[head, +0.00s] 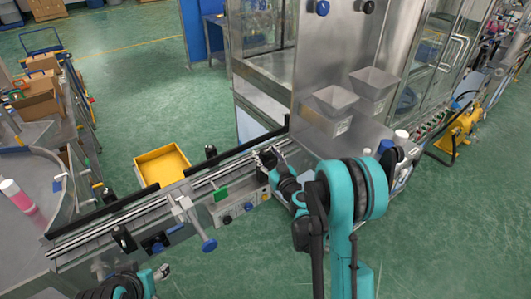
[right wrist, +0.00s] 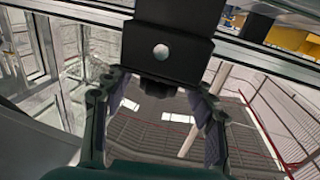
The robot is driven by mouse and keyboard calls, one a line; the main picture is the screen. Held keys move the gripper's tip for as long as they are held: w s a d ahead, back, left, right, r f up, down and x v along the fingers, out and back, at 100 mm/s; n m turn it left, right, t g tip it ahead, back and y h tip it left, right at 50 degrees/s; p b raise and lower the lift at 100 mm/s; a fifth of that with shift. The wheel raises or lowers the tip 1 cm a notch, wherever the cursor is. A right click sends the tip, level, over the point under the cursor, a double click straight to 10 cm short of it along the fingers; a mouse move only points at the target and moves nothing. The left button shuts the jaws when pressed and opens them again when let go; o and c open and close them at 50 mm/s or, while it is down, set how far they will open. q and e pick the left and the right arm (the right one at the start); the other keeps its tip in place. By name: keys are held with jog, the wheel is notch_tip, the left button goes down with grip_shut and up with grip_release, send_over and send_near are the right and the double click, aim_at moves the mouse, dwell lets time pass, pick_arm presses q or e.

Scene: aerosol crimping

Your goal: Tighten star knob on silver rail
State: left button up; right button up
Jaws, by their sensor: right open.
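The silver rail (head: 150,212) runs from lower left to the centre of the head view, with black guide strips alongside. Several dark knobs or clamps sit along it, including one on the near side (head: 122,238) and one on the far side (head: 211,152); I cannot tell which is the star knob. My right gripper (head: 266,158) is at the rail's right end, largely hidden by its own arm. In the right wrist view its fingers (right wrist: 157,115) are spread with nothing between them. My left gripper (head: 161,272) shows only partly at lower left.
A blue-ended handle (head: 209,245) sticks out from the rail's near side, left of a control box (head: 238,208). A yellow bin (head: 162,165) lies beyond the rail. A steel machine with hoppers (head: 335,101) stands at the right. Green floor is clear at lower right.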

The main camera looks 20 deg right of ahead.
jog(key=shift+w, duration=0.35)
jog(key=c, duration=1.2)
